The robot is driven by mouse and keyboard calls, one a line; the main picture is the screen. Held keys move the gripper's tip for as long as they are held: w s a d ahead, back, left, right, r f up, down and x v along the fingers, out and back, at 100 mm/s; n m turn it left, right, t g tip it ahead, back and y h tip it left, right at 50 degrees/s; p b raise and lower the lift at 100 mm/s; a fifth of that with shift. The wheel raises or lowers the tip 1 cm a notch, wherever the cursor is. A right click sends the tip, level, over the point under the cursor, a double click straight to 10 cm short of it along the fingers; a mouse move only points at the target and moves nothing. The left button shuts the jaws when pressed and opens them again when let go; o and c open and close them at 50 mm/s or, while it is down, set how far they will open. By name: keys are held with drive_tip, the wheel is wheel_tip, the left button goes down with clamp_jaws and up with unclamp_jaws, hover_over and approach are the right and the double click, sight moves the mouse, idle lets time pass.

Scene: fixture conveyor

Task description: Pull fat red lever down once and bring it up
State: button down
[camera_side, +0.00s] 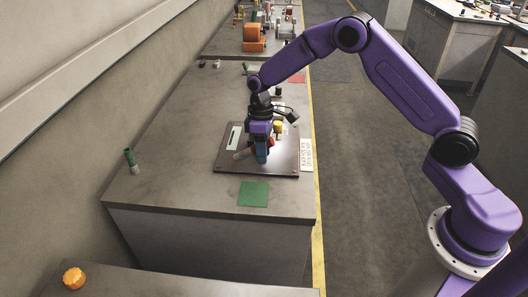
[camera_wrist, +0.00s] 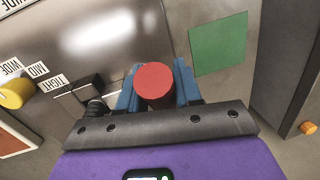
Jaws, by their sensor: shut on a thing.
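The fat red lever shows in the wrist view as a round red end (camera_wrist: 154,80) between the two blue fingers of my gripper (camera_wrist: 157,92). My gripper is shut on it. In the side view my gripper (camera_side: 262,157) points down at the dark metal panel (camera_side: 288,166) on the bench, and its fingers hide most of the lever. The lever's shaft and pivot are hidden, so I cannot tell its exact angle.
A yellow knob (camera_side: 278,126) stands on the panel behind my gripper; it also shows in the wrist view (camera_wrist: 15,93) beside WIDE, MID and TIGHT labels. A flat green square (camera_side: 253,194) lies in front of the panel. A green ribbed cylinder (camera_side: 130,160) stands far left. The bench left of the panel is mostly clear.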

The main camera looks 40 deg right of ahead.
drive_tip(key=shift+w+a+r+g+h, duration=0.15)
drive_tip(key=shift+a+r+g+h, duration=0.05)
drive_tip(key=shift+r+g+h, duration=0.3)
drive_tip(key=c, duration=0.8)
unclamp_jaws()
drive_tip(key=shift+c, duration=0.2)
drive_tip(key=shift+r, duration=0.1)
drive_tip(key=v, duration=1.7)
drive_tip(key=shift+r, duration=0.1)
